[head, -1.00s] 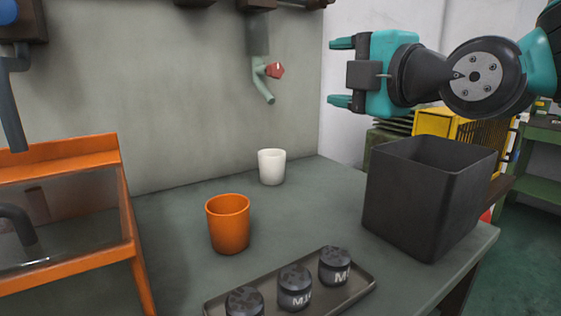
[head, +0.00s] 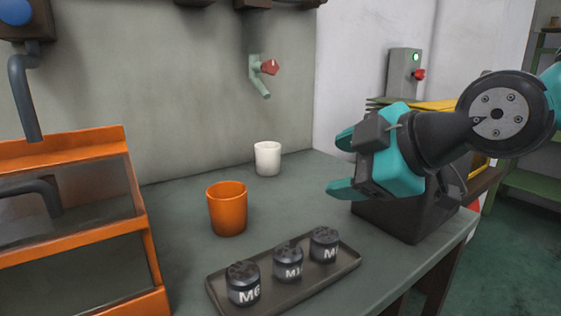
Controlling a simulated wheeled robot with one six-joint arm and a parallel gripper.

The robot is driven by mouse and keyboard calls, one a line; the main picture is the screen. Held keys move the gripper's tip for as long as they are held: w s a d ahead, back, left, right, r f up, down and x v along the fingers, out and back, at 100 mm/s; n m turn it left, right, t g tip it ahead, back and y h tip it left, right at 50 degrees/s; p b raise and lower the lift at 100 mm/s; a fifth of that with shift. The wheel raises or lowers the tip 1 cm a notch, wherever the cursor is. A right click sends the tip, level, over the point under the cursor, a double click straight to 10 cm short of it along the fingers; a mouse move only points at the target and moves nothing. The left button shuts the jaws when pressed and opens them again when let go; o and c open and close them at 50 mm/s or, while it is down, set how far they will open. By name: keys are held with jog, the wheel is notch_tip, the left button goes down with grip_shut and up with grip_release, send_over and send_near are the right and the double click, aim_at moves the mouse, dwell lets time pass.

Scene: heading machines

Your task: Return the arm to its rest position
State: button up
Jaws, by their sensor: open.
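My gripper (head: 338,166) is teal and dark grey and hangs in the air at the right, its fingers pointing left. Its jaws are apart with nothing between them. In the picture it is in front of the dark grey bin (head: 395,222), hiding most of the bin's upper part. My arm reaches in from the right edge.
An orange cup (head: 227,209) and a white cup (head: 267,158) stand on the grey bench (head: 185,235). A tray (head: 347,265) holds three labelled dark containers. An orange-framed guard (head: 75,228) stands left. A tap with a red handle (head: 269,67) is on the wall.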

jog(key=s+d+f+m+g, duration=0.1)
jog(key=s+f+m, duration=0.1)
jog(key=s+d+f+m+g+h, duration=0.1)
jog(key=s+f+m+g, duration=0.1)
jog(key=s+f, duration=0.1)
jog(key=s+f+m+g+h, duration=0.1)
jog(key=s+f+m, duration=0.1)
jog(key=f, duration=0.1)
jog(key=shift+s+d+g, duration=0.4)
jog(key=s+d+f+m+g+h, duration=0.25)
jog(key=s+f+m+g, duration=0.2)
jog(key=s, duration=0.35)
notch_tip(320, 180, up, 21)
jog(key=p, duration=2)
jog(key=shift+d+f+y, duration=0.2)
jog(key=shift+d+y, duration=0.15)
jog(key=shift+y, duration=0.1)
jog(key=shift+m, duration=0.25)
